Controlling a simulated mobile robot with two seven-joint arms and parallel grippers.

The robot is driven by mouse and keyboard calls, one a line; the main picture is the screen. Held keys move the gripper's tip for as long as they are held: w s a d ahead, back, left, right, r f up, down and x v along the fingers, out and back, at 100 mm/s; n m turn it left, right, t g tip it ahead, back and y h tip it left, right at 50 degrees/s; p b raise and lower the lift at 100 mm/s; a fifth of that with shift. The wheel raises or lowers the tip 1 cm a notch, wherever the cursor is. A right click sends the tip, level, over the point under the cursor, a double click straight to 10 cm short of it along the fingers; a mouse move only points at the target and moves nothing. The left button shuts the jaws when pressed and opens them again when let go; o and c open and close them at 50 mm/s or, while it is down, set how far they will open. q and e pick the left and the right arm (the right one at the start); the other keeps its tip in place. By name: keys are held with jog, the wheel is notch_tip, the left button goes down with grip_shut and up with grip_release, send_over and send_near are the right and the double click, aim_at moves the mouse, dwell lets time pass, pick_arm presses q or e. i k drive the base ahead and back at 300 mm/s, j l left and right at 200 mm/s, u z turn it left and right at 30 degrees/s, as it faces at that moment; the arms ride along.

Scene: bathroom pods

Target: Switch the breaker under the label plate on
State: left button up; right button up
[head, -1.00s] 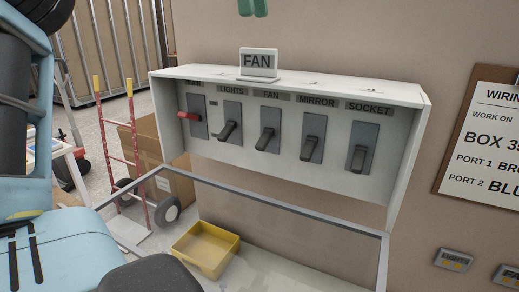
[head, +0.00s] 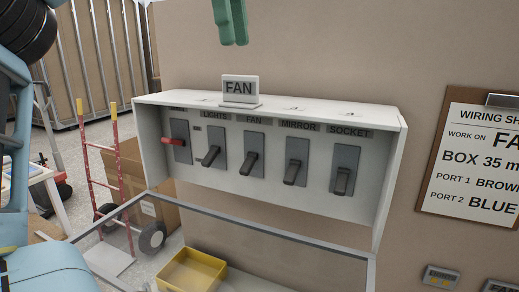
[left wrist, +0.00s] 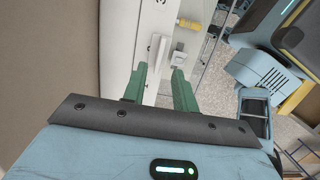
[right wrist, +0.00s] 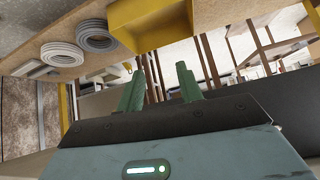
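The white breaker box (head: 390,160) is on the wall with its clear cover hanging open below. A FAN label plate (head: 240,88) stands on its top. Inside, the fan breaker (head: 252,146) has a dark lever slanting out and down, between the lights breaker (head: 219,142) and the mirror breaker (head: 297,150). The socket breaker (head: 346,160) is at right; its lever also points down. A red-handled breaker (head: 181,131) is at far left. My left gripper (head: 230,24) hangs above the plate, touching nothing; its fingers are apart in the left wrist view (left wrist: 160,88). My right gripper (right wrist: 159,88) is open and empty.
The open cover's frame (head: 300,243) juts out below the breakers. A yellow bin (head: 190,272) is under it. A hand truck (head: 97,190) and carton (head: 130,165) stand at left. A wiring sheet (head: 480,165) hangs at right. Wall above the box is clear.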

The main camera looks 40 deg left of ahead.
aim_at(248, 167)
jog(key=k+j, duration=0.7)
jog(key=k, duration=0.2)
